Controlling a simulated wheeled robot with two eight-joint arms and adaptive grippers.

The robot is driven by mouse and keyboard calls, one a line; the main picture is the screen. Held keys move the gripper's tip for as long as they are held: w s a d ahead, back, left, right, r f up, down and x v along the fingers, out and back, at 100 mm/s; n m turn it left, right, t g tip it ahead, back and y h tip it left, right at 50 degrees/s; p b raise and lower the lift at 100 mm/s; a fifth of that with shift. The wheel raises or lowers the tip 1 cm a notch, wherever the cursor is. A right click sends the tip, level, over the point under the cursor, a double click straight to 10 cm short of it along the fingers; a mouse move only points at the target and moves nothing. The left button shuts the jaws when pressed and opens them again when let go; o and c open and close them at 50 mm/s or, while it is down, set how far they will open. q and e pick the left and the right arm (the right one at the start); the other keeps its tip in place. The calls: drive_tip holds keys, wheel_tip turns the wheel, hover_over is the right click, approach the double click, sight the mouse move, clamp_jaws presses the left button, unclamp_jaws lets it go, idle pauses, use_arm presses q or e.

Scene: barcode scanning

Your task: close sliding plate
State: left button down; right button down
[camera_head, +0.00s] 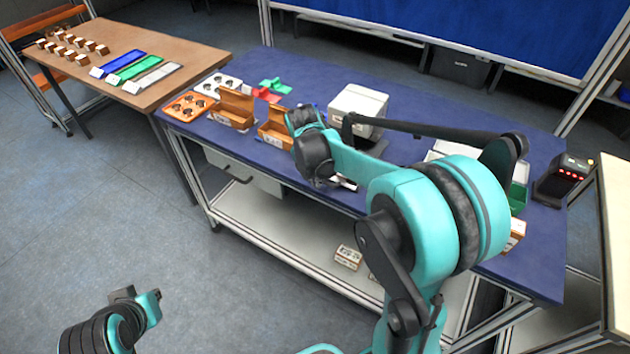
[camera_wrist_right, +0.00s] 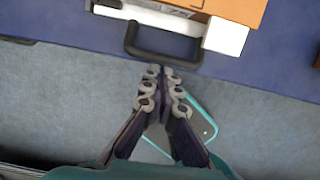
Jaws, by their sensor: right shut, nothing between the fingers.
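A white plate (camera_wrist_right: 225,37) with a dark U-shaped handle (camera_wrist_right: 165,57) shows at the blue table's edge in the right wrist view. My right gripper (camera_wrist_right: 161,72) is shut with nothing between its fingers. Its tips point at the middle of the handle, very close to its outer bar; I cannot tell whether they touch. In the head view my right arm hides most of the plate and gripper. My left arm (camera_head: 125,310) shows at the lower left, away from the table; its fingers are not visible.
Open orange-brown boxes (camera_head: 272,131) stand on the blue table (camera_head: 420,95), with a white box-shaped device (camera_head: 358,103) beside them. A black scanner-like device (camera_head: 562,180) sits at the right end. A brown table (camera_head: 140,45) stands at the left. The floor in front is clear.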

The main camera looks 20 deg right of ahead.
drive_tip(key=w+d, duration=0.2)
drive_tip(key=d, duration=0.1)
drive_tip(key=w+d+p, duration=0.1)
drive_tip(key=w+d, duration=0.1)
drive_tip(key=d, duration=0.2)
drive_tip(key=w+d, duration=0.3)
drive_tip(key=shift+d+p, duration=0.35)
drive_tip(key=shift+p, duration=0.05)
